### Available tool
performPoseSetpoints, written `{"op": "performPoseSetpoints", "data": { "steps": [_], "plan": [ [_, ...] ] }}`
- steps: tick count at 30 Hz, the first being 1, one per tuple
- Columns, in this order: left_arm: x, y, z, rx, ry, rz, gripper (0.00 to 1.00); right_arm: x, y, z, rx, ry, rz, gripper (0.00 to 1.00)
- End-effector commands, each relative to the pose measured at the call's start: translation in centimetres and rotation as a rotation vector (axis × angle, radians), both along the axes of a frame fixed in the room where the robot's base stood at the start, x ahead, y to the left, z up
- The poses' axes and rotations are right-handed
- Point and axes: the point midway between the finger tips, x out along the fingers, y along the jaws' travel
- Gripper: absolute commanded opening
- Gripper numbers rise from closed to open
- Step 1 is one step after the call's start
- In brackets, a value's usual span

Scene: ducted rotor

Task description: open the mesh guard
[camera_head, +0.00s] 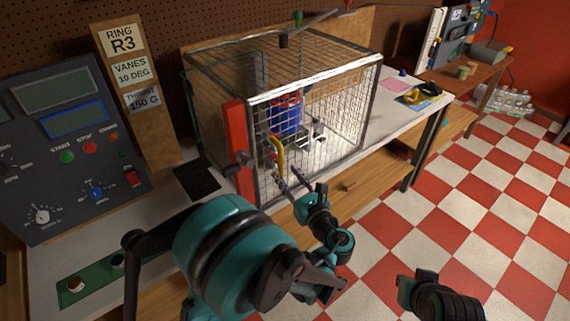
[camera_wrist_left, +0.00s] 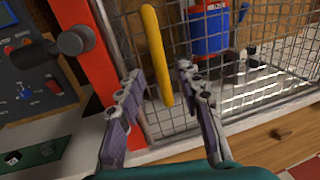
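The mesh guard (camera_head: 345,124) is a wire cage with a grey frame on the bench, and its front looks closed. It also shows in the left wrist view (camera_wrist_left: 285,65). A yellow upright handle (camera_head: 279,155) is on its front mesh, beside a red post (camera_head: 238,150). My left gripper (camera_head: 290,178) is open and empty, just in front of the handle. In the left wrist view the handle (camera_wrist_left: 155,50) appears between the two spread fingers; contact cannot be told. A dark teal part at lower right looks like my right gripper (camera_head: 418,285); its fingers are unclear.
A dark knob (camera_head: 243,158) sticks out from the red post, left of the handle. Inside the cage is a blue rotor unit (camera_head: 287,115). A control panel (camera_head: 70,145) stands left. The checkered floor (camera_head: 480,200) at right is free.

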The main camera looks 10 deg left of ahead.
Motion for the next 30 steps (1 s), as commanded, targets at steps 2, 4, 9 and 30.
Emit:
{"op": "performPoseSetpoints", "data": {
  "steps": [2,4,9,30],
  "plan": [
    [1.1,1.1,-0.1,-0.001,0.000,0.004,0.36,0.0,0.0,-0.3,0.000,0.000,0.000,0.00],
    [2.0,1.9,-0.1,-0.002,-0.001,0.004,0.36,0.0,0.0,-0.4,0.000,0.000,0.000,0.00],
    [3.6,3.1,-0.1,-0.004,0.000,0.002,0.36,0.0,0.0,-0.7,0.000,0.000,0.000,0.00],
    [4.1,3.6,0.0,-0.004,-0.001,0.000,0.00,0.0,0.0,-0.7,0.000,0.000,0.000,0.00]
  ]
}}
